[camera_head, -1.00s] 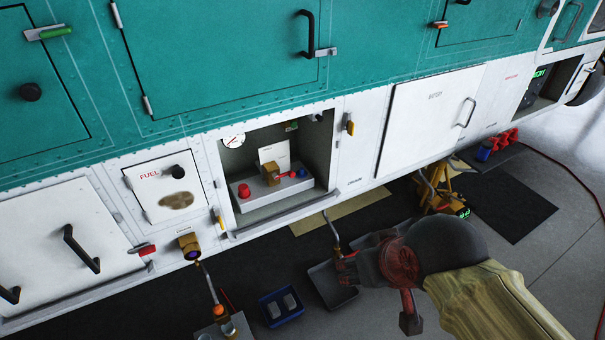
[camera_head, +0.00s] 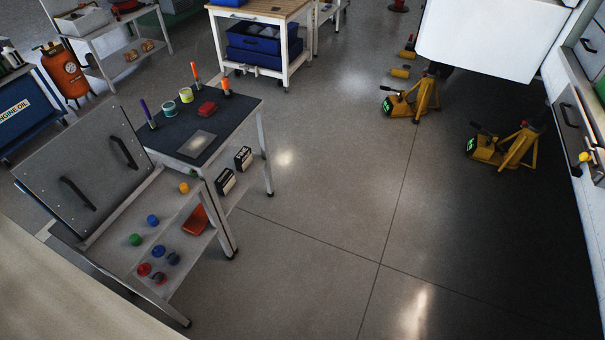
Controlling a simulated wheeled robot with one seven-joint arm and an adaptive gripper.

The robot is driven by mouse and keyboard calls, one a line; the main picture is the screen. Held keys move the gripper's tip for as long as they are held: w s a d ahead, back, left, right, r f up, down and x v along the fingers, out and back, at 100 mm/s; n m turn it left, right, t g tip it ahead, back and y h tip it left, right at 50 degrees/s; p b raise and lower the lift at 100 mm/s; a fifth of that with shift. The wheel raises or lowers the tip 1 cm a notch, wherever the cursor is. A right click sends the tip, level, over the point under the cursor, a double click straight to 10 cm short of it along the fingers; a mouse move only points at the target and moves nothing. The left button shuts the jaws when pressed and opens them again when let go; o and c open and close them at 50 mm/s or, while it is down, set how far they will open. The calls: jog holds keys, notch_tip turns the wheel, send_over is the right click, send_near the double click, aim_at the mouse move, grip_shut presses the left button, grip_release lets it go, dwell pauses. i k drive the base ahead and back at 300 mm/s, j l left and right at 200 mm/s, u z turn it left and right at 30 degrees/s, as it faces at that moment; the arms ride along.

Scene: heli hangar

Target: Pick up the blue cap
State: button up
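Several small coloured caps lie on the grey lower shelf (camera_head: 178,222) of a trolley at the left. A blue cap (camera_head: 153,220) lies near the shelf's middle. Another blue cap (camera_head: 158,251) and a darker blue one (camera_head: 174,259) lie closer to the front end. A green cap (camera_head: 135,239), a red cap (camera_head: 144,269), a dark red cap (camera_head: 160,278) and an orange-yellow cap (camera_head: 184,187) are on the same shelf. They are too small to make out in detail. My gripper is not in view.
The trolley's dark top (camera_head: 214,122) carries screwdrivers, small tins and a red box. A grey panel with handles (camera_head: 83,165) leans out from its left side. A wooden-topped bench (camera_head: 264,12) and yellow jacks (camera_head: 415,101) stand farther back. The floor (camera_head: 320,215) right of the trolley is clear.

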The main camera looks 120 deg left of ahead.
aim_at(153, 221)
jog(key=u, duration=5.05)
jog(key=i+l+u, duration=0.1)
jog(key=l, duration=0.25)
jog(key=i+l+u, duration=0.1)
jog(key=l, duration=0.25)
jog(key=i+l+u, duration=0.1)
jog(key=i+l, duration=0.15)
jog(key=l, duration=0.15)
jog(key=i+l+u, duration=0.1)
jog(key=l, duration=0.3)
jog(key=i+l+u, duration=0.1)
jog(key=l, duration=0.3)
jog(key=i+l+u, duration=0.1)
jog(key=l, duration=0.3)
